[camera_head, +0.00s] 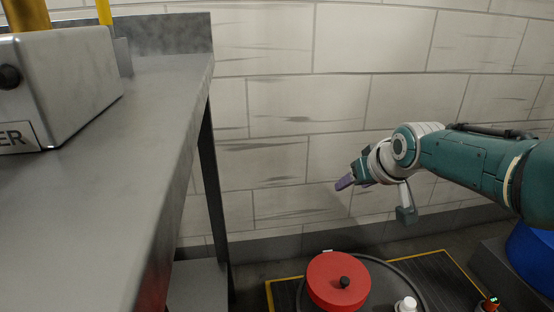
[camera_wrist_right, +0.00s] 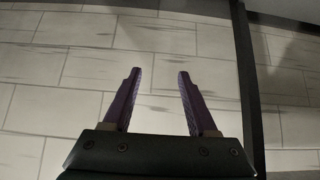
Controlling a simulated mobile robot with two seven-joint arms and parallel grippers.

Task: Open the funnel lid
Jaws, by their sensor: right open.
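My left gripper is in neither view.
A grey metal table (camera_head: 110,180) fills the left side, bearing a metal box (camera_head: 65,80). A white bottle-like thing (camera_head: 406,304) stands right of the lid. A blue drum (camera_head: 532,255) is at the far right. The space between table and right gripper is clear.

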